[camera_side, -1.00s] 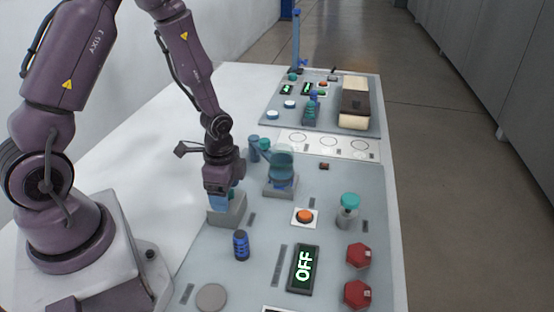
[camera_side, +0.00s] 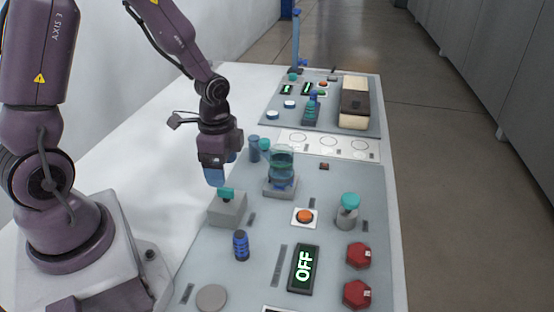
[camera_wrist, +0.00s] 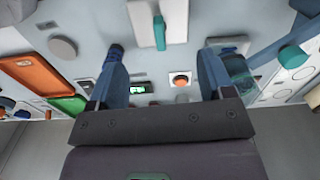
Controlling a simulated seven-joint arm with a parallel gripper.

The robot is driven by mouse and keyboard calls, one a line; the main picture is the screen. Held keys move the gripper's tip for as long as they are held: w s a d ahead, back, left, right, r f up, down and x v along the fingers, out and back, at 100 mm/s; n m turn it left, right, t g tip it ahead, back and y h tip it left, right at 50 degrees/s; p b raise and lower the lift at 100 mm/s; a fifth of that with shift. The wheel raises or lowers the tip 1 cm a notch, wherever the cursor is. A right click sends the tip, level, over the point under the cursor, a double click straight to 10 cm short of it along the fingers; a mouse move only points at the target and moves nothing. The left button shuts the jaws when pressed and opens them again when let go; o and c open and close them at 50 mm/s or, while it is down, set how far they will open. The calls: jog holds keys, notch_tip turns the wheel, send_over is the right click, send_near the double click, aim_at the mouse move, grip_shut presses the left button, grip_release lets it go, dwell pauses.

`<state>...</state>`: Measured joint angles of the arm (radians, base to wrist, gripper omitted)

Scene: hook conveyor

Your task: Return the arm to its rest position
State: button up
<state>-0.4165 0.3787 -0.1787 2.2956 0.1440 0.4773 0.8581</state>
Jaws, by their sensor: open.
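My gripper (camera_side: 222,172) is open and empty in the side view, just above a grey block with a teal handle (camera_side: 226,192) on top. In the wrist view my gripper (camera_wrist: 160,68) shows two blue fingers spread wide apart. The teal handle (camera_wrist: 159,32) and its pale block (camera_wrist: 142,22) lie beyond the fingertips, between them in the picture, and nothing is held.
A glass vessel on a stand (camera_side: 281,163) is close on the right. An orange button (camera_side: 305,216), a display reading OFF (camera_side: 303,269), a blue cylinder (camera_side: 241,246) and red knobs (camera_side: 358,255) stand on the panel. The white table (camera_side: 160,140) behind is clear.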

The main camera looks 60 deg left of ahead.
dwell(0.3)
jog(key=shift+s+n, duration=0.2)
jog(key=shift+n, duration=0.3)
jog(key=s+d+r+n+t, duration=0.2)
jog(key=s+d+r+n, duration=0.1)
jog(key=r, duration=0.8)
jog(key=s+d+r+n+t, duration=0.3)
jog(key=s+d+r+n, duration=0.1)
jog(key=r, duration=0.6)
jog(key=shift+s+d+r+t, duration=0.2)
jog(key=shift+s+r+t, duration=0.15)
jog(key=shift+s, duration=0.45)
